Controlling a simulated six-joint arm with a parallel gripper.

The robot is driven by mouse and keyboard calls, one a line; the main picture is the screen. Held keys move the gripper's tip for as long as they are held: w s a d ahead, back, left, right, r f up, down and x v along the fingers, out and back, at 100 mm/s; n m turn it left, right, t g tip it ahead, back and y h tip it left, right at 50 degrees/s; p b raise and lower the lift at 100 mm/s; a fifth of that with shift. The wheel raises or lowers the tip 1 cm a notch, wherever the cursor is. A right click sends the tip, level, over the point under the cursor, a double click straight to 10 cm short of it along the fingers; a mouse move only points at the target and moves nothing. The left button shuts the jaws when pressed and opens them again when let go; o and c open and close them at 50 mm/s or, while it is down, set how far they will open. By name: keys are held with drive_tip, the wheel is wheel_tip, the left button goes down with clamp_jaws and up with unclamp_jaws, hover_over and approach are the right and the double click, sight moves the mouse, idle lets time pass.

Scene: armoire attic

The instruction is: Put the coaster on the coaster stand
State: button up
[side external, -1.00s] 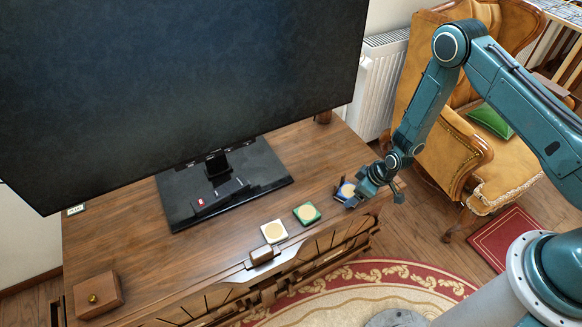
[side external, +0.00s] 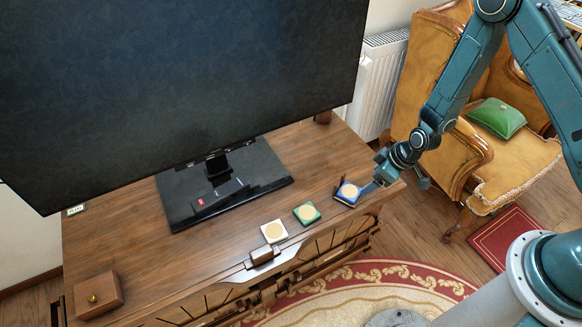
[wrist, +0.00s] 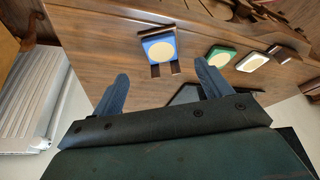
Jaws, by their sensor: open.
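A blue coaster (side external: 348,191) with a pale round centre lies on the small dark wooden coaster stand (side external: 338,183) near the right end of the cabinet top. In the wrist view the blue coaster (wrist: 159,47) lies flat between the stand's edges, with its two short posts (wrist: 176,67) on the side towards me. My gripper (side external: 373,187) is to the right of the stand, apart from the coaster. In the wrist view both fingers of my gripper (wrist: 161,76) are spread with nothing between them.
A green coaster (side external: 307,213) and a white coaster (side external: 274,231) lie left of the stand on the cabinet top (side external: 130,240). A large television (side external: 180,90) on a black base (side external: 262,170) stands behind. A wooden box (side external: 98,295) sits at the front left.

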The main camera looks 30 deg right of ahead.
drive_tip(key=shift+v, duration=1.2)
drive_tip(key=shift+r, duration=0.1)
wheel_tip(320, 180, up, 24)
drive_tip(key=s+m+h, duration=0.1)
drive_tip(key=s+m, duration=0.1)
drive_tip(key=s, duration=0.1)
drive_tip(key=s+r+m, duration=0.1)
drive_tip(key=s+r, duration=0.6)
drive_tip(key=s, duration=0.3)
drive_tip(key=s+d+r+m+t+h, duration=0.1)
drive_tip(key=s+r+m, duration=0.1)
drive_tip(key=s+r, duration=0.5)
drive_tip(key=s, duration=0.3)
drive_tip(key=shift+d+r+m+t, duration=0.2)
drive_tip(key=shift+d+m+t, duration=0.1)
